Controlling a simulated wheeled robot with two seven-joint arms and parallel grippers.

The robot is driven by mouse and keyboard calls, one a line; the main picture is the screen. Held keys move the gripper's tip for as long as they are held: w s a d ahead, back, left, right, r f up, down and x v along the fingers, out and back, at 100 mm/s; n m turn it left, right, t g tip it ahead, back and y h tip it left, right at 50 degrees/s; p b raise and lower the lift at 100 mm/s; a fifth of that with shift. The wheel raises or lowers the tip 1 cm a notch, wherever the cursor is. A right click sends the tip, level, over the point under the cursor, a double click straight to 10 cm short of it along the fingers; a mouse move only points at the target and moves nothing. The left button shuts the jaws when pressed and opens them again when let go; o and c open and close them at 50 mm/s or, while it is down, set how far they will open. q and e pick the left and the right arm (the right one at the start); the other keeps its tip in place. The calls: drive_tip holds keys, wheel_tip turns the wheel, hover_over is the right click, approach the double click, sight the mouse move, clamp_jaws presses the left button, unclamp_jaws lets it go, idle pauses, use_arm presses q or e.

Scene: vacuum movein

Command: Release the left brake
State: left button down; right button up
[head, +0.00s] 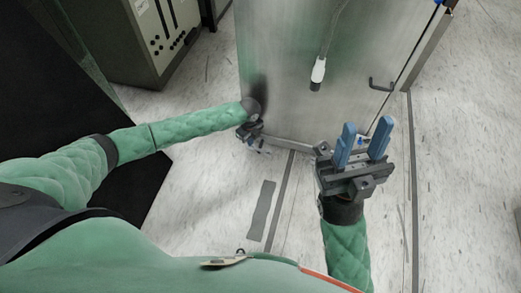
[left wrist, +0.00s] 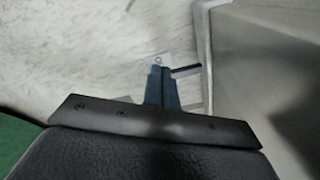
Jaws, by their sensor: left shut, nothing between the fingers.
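My left gripper (head: 258,148) is low at the bottom left corner of the metal cabinet (head: 285,75). In the left wrist view its blue fingers (left wrist: 162,84) are shut together and empty. A short dark bar (left wrist: 187,71), which looks like the left brake lever, sticks out from the cabinet's lower edge beside the fingertips; I cannot tell whether they touch. A small pale plate (left wrist: 156,59) shows just beyond the fingertips. In the head view the brake is hidden by my left gripper. My right gripper (head: 366,142) is open and empty in front of the cabinet's right side.
A cable with a white connector (head: 318,72) hangs in front of the cabinet. A dark handle (head: 381,84) is on its right side. A grey-green control unit (head: 160,40) stands at the back left. The pale floor (head: 215,205) in front is clear, with a grey strip (head: 262,210).

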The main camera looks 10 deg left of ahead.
sight(259, 150)
use_arm(q)
drive_tip(key=shift+f, duration=1.55)
idle(0.8)
